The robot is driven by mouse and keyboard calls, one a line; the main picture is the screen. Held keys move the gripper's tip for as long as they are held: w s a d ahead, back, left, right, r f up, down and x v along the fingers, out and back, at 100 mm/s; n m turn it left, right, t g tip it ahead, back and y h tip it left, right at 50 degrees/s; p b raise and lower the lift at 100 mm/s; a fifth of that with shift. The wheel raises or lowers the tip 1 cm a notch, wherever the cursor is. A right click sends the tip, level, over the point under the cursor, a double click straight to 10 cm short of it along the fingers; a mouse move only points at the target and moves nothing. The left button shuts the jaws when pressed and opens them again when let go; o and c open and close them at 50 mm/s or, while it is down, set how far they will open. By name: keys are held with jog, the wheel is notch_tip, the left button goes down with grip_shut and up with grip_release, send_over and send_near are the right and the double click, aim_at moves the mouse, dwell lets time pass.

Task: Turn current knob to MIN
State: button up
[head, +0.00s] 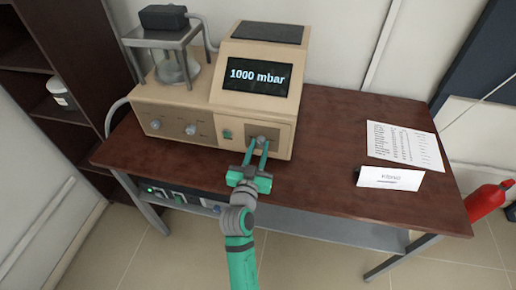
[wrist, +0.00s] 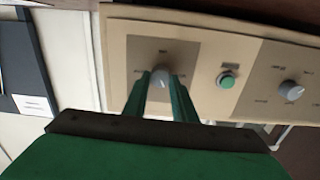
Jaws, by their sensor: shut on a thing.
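A beige device (head: 205,100) stands on the brown table, and its dark screen (head: 257,77) reads 1000 mbar. My gripper (head: 257,147) reaches its front panel at the right and is shut on a grey knob. In the wrist view this knob (wrist: 159,77) sits between my two green fingers (wrist: 159,90), on a darker square panel with small marks around it. The marks are too small to read, so I cannot tell whether it is the current knob. Two other knobs, one left (head: 155,124) and one nearer the middle (head: 190,129), are on the panel's left part.
A green button (head: 227,134) is just left of the held knob. A glass vessel under a metal stand (head: 175,45) is on the device's left. A red extinguisher (head: 487,200) stands beyond.

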jog(key=n, duration=0.6)
jog(key=shift+a, duration=0.1)
jog(key=shift+f+n, duration=0.1)
jog(key=shift+n, duration=2.7)
jog(key=o, duration=1)
jog(key=shift+w, duration=0.1)
jog(key=shift+o, duration=0.2)
jog(key=shift+a, duration=0.1)
